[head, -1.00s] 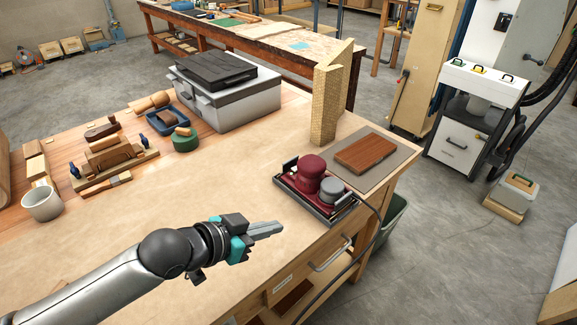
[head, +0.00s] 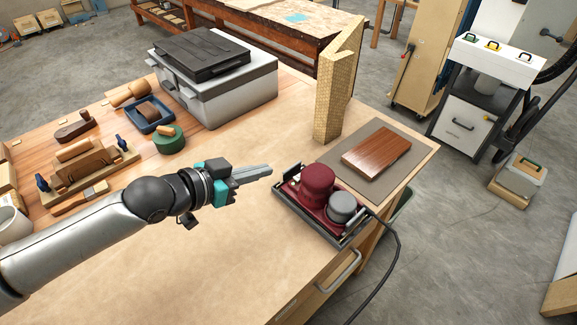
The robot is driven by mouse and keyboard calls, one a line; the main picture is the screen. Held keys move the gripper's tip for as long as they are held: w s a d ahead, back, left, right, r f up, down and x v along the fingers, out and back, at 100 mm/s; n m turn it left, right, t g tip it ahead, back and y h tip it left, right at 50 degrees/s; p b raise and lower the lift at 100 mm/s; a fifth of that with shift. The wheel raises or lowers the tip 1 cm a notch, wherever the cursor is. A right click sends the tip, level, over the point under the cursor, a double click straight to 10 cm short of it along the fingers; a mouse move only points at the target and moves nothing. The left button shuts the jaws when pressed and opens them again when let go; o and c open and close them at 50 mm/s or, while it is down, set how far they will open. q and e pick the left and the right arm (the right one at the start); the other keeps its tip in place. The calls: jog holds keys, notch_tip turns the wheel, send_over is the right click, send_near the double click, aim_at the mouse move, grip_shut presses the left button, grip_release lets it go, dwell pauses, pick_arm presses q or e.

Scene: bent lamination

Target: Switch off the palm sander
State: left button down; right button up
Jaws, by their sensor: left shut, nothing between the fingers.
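The palm sander (head: 316,187) is dark red with a grey round part (head: 341,206) at its front right. It sits upright on the bench near the right edge, with a dark flat base and a black cord running off to the right. My left gripper (head: 268,171) is shut and empty. Its fingertips point right, just left of the sander and apart from it as far as I can tell. I cannot make out the sander's switch. My right gripper is not in view.
A brown wood block (head: 376,152) lies on a grey mat (head: 408,172) behind the sander. A tall, angled yellowish piece (head: 330,100) stands behind it. The bench front is clear.

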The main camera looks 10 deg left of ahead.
pick_arm(q)
jog(key=b, duration=0.2)
send_over(297, 179)
jog(key=s, duration=0.1)
jog(key=f, duration=0.4)
jog(key=shift+s+a, duration=0.15)
jog(key=shift+a, duration=0.25)
jog(key=f, duration=0.3)
jog(key=shift+s+a+f, duration=0.2)
jog(key=shift+s, duration=0.05)
jog(key=shift+f, duration=0.3)
jog(key=b, duration=0.1)
jog(key=f+t+b, duration=0.1)
jog(key=b, duration=0.1)
jog(key=shift+s+a+f+h, duration=0.15)
jog(key=shift+s+f+h, duration=0.05)
jog(key=shift+f+h, duration=0.1)
jog(key=shift+r, duration=0.25)
jog(key=shift+r+p, duration=0.8)
jog(key=shift+p, duration=0.05)
